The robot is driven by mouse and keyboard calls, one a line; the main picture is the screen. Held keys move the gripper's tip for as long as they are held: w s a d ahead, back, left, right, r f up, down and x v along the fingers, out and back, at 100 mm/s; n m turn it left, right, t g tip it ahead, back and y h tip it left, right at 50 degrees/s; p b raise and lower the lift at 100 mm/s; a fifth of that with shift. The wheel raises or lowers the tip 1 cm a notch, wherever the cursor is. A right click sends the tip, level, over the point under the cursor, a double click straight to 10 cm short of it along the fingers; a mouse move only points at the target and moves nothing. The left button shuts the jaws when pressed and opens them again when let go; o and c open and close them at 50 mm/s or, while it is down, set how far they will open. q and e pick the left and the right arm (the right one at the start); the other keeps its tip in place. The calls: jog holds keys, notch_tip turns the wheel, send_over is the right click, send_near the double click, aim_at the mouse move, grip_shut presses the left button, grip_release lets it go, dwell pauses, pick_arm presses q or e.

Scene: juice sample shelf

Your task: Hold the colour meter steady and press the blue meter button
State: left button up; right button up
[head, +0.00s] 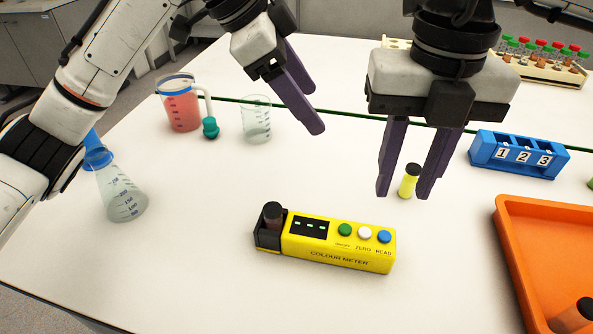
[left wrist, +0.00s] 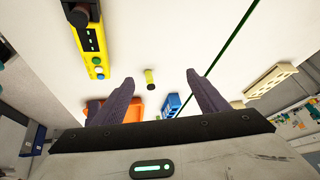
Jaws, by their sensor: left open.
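The yellow colour meter (head: 335,258) lies on the white table with a dark-capped vial (head: 272,215) upright in its black left-end holder. Green marks show on its dark display. Its green, white and blue buttons run left to right; the blue button (head: 384,236) is nearest the right end. The meter also shows at the upper left of the left wrist view (left wrist: 88,32). My left gripper (head: 313,108) is open and empty, above and behind the meter. My right gripper (head: 407,193) is open, behind and right of the blue button. Neither touches the meter.
A yellow vial with black cap (head: 408,183) shows between my right fingers, apparently on the table. An orange tray (head: 510,235) and blue numbered rack (head: 485,150) are at the right. A flask (head: 122,195), red-filled jug (head: 182,112) and beaker (head: 257,125) stand left. The table before the meter is clear.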

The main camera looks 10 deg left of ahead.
pick_arm(q)
jog(key=s+d+f+m+g+y, duration=0.2)
jog(key=s+f+y, duration=0.15)
jog(key=s, duration=0.35)
jog(key=m+g+y, duration=0.1)
jog(key=y, duration=0.1)
send_over(297, 224)
notch_tip(297, 224, down, 3)
jog(key=shift+w+f, duration=0.1)
jog(key=shift+f, duration=0.3)
notch_tip(297, 224, down, 10)
jog(key=shift+r, duration=0.1)
jog(key=c, duration=1.3)
jog(key=shift+c, duration=0.6)
pick_arm(e)
grip_shut()
